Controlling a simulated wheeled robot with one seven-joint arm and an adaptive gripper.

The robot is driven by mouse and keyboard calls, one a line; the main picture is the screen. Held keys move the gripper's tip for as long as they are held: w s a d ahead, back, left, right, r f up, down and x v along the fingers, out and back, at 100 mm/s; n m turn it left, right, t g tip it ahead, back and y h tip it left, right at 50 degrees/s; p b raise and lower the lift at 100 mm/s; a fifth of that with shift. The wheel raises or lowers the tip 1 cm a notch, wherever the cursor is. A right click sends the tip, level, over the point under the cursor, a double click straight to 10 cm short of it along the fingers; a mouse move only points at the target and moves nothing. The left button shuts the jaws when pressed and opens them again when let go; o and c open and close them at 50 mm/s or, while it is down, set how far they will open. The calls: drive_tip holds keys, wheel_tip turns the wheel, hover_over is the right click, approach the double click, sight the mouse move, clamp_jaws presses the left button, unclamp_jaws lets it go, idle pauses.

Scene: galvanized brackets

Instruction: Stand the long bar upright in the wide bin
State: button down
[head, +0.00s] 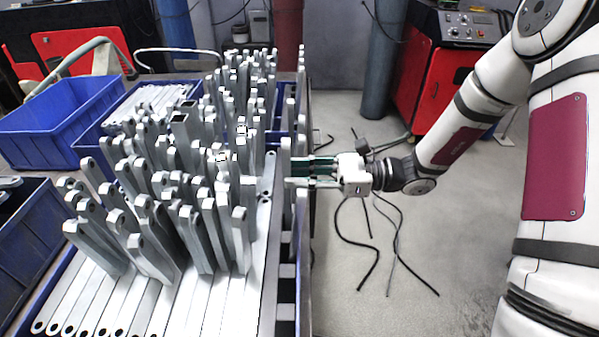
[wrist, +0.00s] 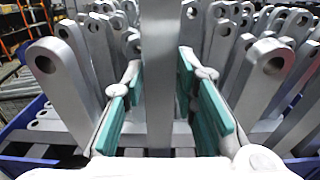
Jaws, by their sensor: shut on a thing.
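The long bar (wrist: 160,75) is a grey metal bar, upright between my green finger pads in the wrist view; its top runs out of the picture. In the head view a grey bar (head: 285,160) shows upright at the fingertips, probably the same one. My gripper (head: 298,168) is shut on it, reaching in from the right over the bin's right edge. The wide bin appears to be the large blue bin (head: 304,235), crowded with upright bars and with flat bars at the front. The held bar's lower end is hidden.
Many upright bars with holed ends stand close to the left and behind, such as one near bar (wrist: 268,75) in the wrist view. A blue bin (head: 40,125) stands at the left. The floor (head: 385,240) on the right has loose cables. A red machine (head: 425,85) stands behind.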

drive_tip(key=c, duration=1.2)
unclamp_jaws()
drive_tip(key=d, duration=1.2)
drive_tip(key=shift+s, duration=0.2)
